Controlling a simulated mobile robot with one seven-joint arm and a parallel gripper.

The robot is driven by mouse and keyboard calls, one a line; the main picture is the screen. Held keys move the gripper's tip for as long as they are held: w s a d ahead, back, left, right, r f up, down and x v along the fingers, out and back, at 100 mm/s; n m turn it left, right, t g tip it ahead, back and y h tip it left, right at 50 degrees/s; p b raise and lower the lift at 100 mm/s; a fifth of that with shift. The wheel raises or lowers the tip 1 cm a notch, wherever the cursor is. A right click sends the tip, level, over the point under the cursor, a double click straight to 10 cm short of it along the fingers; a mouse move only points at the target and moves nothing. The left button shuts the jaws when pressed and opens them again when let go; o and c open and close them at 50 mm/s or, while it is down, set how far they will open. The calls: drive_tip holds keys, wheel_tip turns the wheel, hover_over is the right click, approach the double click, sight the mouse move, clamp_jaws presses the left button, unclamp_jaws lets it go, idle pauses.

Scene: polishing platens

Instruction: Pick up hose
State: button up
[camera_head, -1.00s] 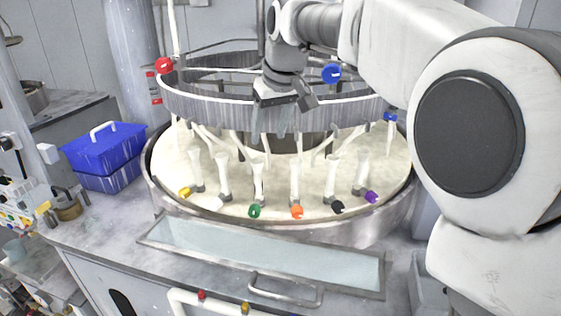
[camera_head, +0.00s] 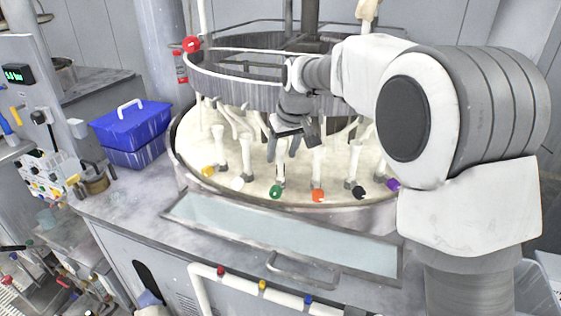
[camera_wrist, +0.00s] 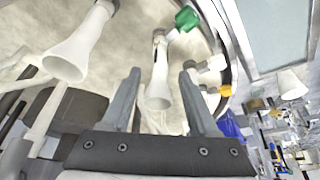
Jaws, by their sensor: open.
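Several white upright hoses with coloured tips stand in a ring in the cream-coloured basin. The green-tipped hose (camera_head: 280,176) is at the front, its upper part hidden by my gripper (camera_head: 282,150). In the wrist view, my gripper (camera_wrist: 160,72) is open, and a white flared hose end (camera_wrist: 159,92) shows between its two fingers with a gap on each side. This hose leads up towards the green tip (camera_wrist: 187,18). I cannot tell how deep between the fingers it is. Another white hose (camera_wrist: 78,48) is left of the left finger.
A metal ring (camera_head: 222,90) hangs above the basin, close behind my gripper. Neighbouring hoses have orange (camera_head: 317,195) and yellow (camera_head: 207,171) tips. A blue box (camera_head: 132,128) stands left of the basin. A clear-covered trough (camera_head: 285,235) is in front.

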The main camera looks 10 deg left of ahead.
sight(282, 156)
drive_tip(key=x, duration=0.4)
drive_tip(key=shift+s+d+f, duration=0.1)
drive_tip(key=shift+s+f, duration=0.05)
clamp_jaws()
